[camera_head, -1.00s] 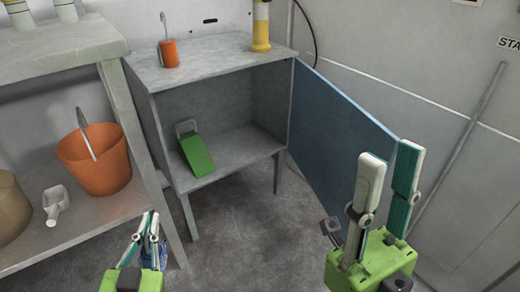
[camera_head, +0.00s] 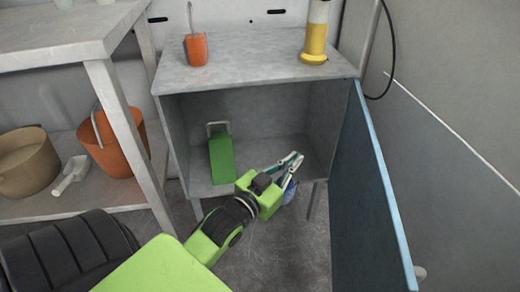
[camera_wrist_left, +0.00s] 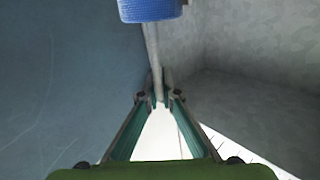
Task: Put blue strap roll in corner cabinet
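The corner cabinet (camera_head: 255,62) stands ahead in the head view with an open front. Its blue door (camera_head: 368,190) is swung open on the right side. My left gripper (camera_head: 294,160) reaches in from the left, its fingers in front of the cabinet's opening. The blue strap roll (camera_head: 290,191) hangs just below the fingers, mostly hidden behind them. In the left wrist view, the fingertips (camera_wrist_left: 158,92) close on a pale, narrow strap leading to the roll (camera_wrist_left: 150,9), which is cut off at the top edge. My right gripper is not visible.
A green block-shaped object with a grey handle (camera_head: 221,158) stands on the cabinet's inner shelf, left of middle. An orange cup (camera_head: 196,50) and a yellow-white cylinder (camera_head: 316,35) stand on top. Shelving with an orange bucket (camera_head: 118,150) is at left. The inner shelf's right part looks clear.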

